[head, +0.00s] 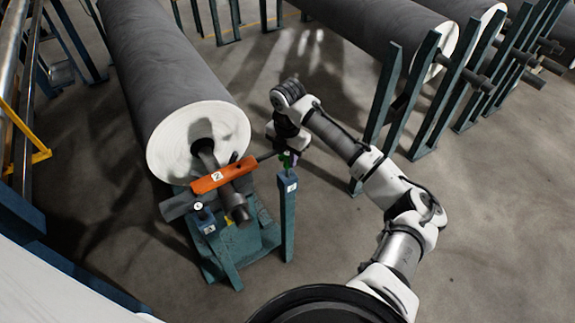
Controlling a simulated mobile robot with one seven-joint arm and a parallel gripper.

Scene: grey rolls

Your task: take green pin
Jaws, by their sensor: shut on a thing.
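The green pin (287,160) is small and shows at the top of a teal post (287,205), beside the end of a grey roll. My gripper (286,152) is right over this post, pointing down, and is shut on the green pin. The fingertips are small in the head view and partly hidden by the wrist. I cannot tell whether the pin is still seated in the post.
The roll (165,70) with a white end rests on a teal stand (240,250). An orange bar (223,175) marked 2 lies across its shaft, left of my gripper. More rolls (385,25) and teal racks (440,100) stand at the back right. Open floor lies at lower right.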

